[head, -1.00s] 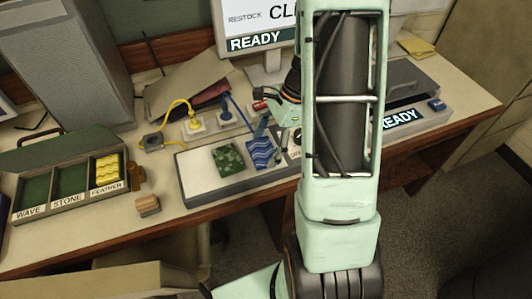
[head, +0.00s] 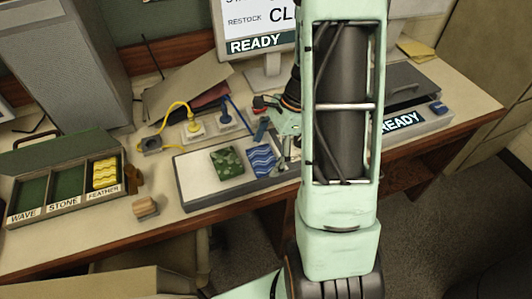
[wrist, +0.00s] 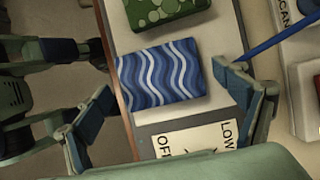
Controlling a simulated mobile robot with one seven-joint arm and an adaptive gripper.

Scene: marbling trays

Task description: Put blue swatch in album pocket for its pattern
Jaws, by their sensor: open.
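The blue swatch (head: 261,160) with wavy lines lies flat on the pale top of a grey-edged board, beside a green patterned swatch (head: 227,162). The blue swatch fills the middle of the wrist view (wrist: 160,73). My gripper (wrist: 168,100) is open above it, with one finger toward each side; no contact shows. In the head view my arm partly hides the gripper. The album (head: 62,203) at left has pockets labelled WAVE, STONE and FEATHER. A yellow swatch (head: 106,172) lies in FEATHER. WAVE (head: 27,198) and STONE (head: 67,186) look empty.
A small wooden block (head: 146,206) stands between album and board. Yellow and blue cables with plugs (head: 194,129) lie behind the board. A monitor (head: 262,42) reading READY stands at the back. Another device (head: 405,122) labelled READY is at right.

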